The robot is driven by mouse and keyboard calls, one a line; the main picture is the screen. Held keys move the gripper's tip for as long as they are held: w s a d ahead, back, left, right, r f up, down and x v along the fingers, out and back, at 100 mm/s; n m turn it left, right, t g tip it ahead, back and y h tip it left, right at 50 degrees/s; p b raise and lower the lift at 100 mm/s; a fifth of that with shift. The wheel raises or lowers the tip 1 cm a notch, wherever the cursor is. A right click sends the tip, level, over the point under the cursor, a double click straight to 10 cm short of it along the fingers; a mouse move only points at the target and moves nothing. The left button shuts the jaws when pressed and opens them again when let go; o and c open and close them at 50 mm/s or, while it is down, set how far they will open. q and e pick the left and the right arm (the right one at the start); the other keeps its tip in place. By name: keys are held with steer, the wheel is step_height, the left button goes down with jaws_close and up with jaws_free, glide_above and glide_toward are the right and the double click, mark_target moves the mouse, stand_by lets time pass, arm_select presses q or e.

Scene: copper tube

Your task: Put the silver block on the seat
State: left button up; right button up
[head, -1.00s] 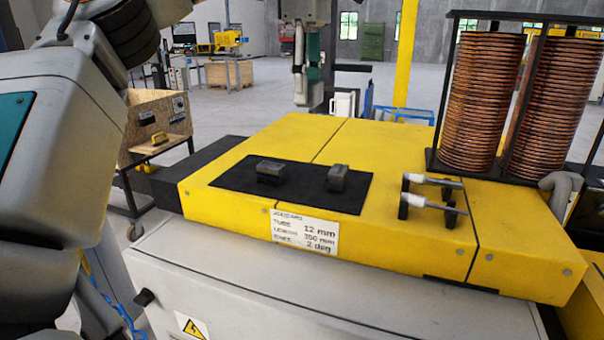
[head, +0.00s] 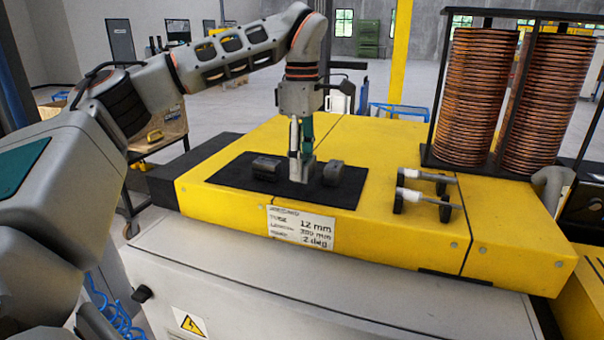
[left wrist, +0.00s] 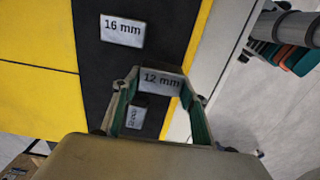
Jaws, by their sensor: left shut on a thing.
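My left gripper (head: 301,165) points down over the black mat (head: 237,170) on the yellow machine top. Its green fingers show in the left wrist view (left wrist: 160,112), closed on a block labelled 12 mm (left wrist: 161,80). In the head view this pale silver block (head: 299,173) is partly hidden by the fingers, low between two dark grey blocks. I cannot tell whether it touches the mat. The left dark block (head: 266,168) and right dark block (head: 333,173) stand on the mat. I cannot identify the seat for certain. My right gripper is not in view.
Two pale-tipped rods (head: 425,185) on dark holders stand to the right. A rack of copper coils (head: 475,100) rises behind them. The yellow top (head: 375,145) behind the mat is clear.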

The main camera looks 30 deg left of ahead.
arm_select(q)
steer(key=shift+w+f, duration=0.1)
steer(key=shift+f, duration=1.4)
steer(key=o, duration=1.4)
steer(key=shift+f, duration=0.15)
steer(key=shift+o, duration=1.4)
